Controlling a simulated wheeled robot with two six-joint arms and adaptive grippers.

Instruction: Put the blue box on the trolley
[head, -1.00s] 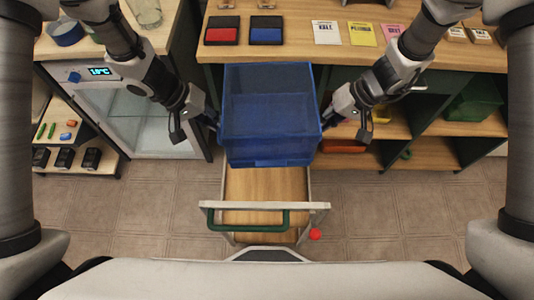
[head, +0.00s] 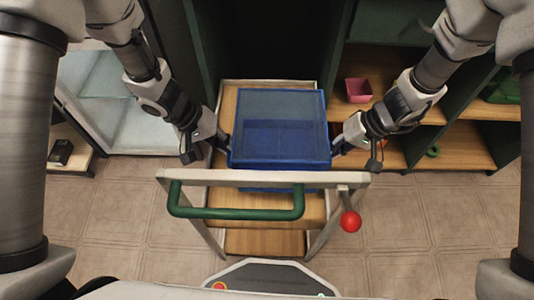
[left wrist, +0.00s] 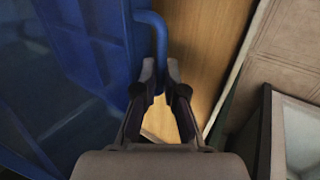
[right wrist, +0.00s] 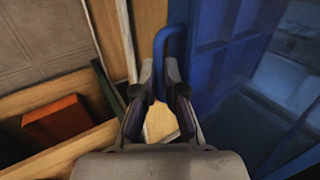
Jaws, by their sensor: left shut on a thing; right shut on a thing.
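The blue box (head: 280,128) is an open-topped, see-through crate over the upper wooden deck of the trolley (head: 265,207). I cannot tell whether its bottom touches the deck. My left gripper (head: 222,145) is shut on the box's left handle; the box wall (left wrist: 95,60) and the handle (left wrist: 158,35) show in the left wrist view. My right gripper (head: 341,146) is shut on the right handle, seen in the right wrist view (right wrist: 166,42). The box looks about level. The trolley has a pale frame and a green push handle (head: 235,212) on the near side.
A red ball knob (head: 350,221) sticks out at the trolley's right front. A shelf unit (head: 470,140) with a pink pot (head: 358,90) stands right of the trolley. A glass-fronted cabinet (head: 110,105) stands to the left. The tiled floor (head: 420,225) is clear on both sides.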

